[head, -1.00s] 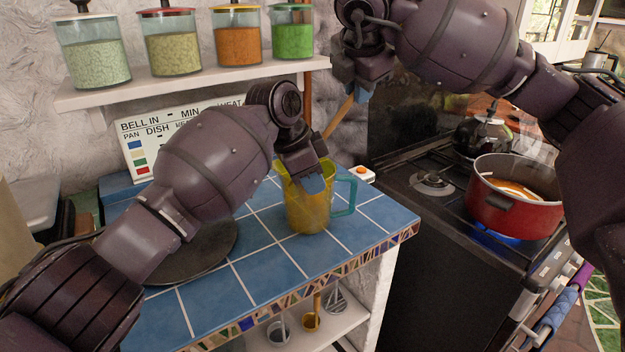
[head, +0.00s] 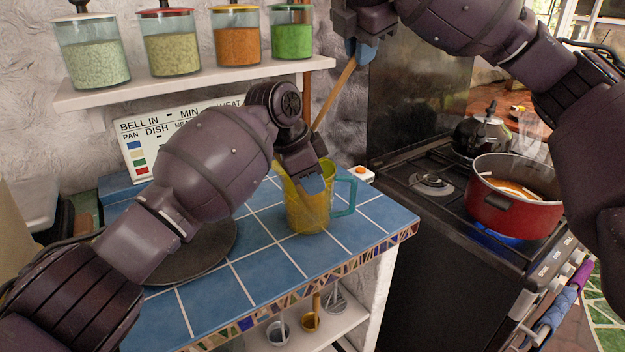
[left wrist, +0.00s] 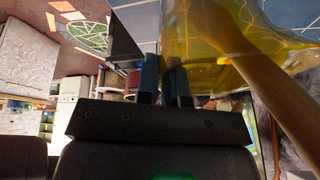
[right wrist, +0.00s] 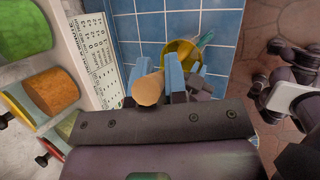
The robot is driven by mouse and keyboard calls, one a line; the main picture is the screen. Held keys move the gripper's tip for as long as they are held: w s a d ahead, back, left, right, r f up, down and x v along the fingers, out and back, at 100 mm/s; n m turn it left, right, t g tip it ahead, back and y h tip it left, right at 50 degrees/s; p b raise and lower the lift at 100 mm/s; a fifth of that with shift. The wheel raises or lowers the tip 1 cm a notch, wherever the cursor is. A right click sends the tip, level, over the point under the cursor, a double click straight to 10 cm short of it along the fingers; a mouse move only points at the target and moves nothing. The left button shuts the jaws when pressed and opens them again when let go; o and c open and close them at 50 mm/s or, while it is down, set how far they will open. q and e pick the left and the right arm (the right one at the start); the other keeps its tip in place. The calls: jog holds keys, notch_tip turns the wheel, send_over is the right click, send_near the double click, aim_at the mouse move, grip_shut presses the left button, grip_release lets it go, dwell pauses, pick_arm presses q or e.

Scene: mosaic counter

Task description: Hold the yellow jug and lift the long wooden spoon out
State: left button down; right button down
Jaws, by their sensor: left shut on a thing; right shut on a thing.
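The yellow jug (head: 308,208), see-through with a teal handle, stands upright on the blue tiled counter. My left gripper (head: 312,186) is shut on its rim; the jug also shows in the left wrist view (left wrist: 235,50). The long wooden spoon (head: 335,92) slants up and right from behind my left gripper. My right gripper (head: 362,50) is shut on its upper end, high above the counter. In the right wrist view the spoon's end (right wrist: 149,89) shows by the fingers, with the jug (right wrist: 180,57) below. My left gripper hides where the spoon meets the jug in the head view.
A dark round plate (head: 190,250) lies on the counter behind my left arm. A shelf (head: 190,91) with several jars is at the back left. The stove at right bears a red pot (head: 515,212) and a dark kettle (head: 480,135).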

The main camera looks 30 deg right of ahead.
jog(key=shift+r, duration=0.5)
pick_arm(q)
jog(key=c, duration=1.2)
grip_release()
jog(key=shift+o, duration=0.2)
